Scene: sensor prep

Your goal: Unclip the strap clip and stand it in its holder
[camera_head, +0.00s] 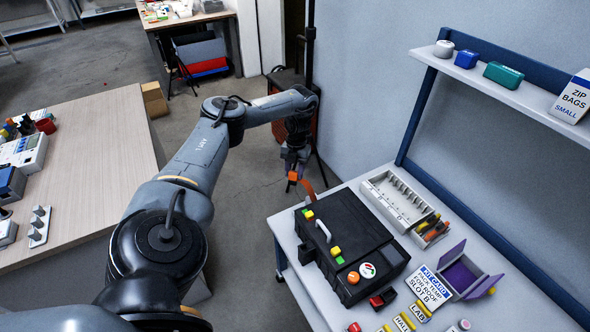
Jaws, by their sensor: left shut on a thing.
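My left gripper (293,176) hangs at the far left corner of the worktable, its fingers shut on a small orange piece that looks like the strap clip (293,177). An orange strap (309,190) runs from beside it down to the black case (342,222). Whether the clip is still joined to the strap is too small to tell. A grey slotted rack (376,191), perhaps the holder, stands behind the case to the right. My right gripper is not in view.
The case lid carries a handle, yellow and green blocks and round stickers. A small bin (428,239) with orange-handled items, an open purple-lined box (462,276) and a kit card (429,288) lie right of the case. A shelf (507,88) overhangs the table's back.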

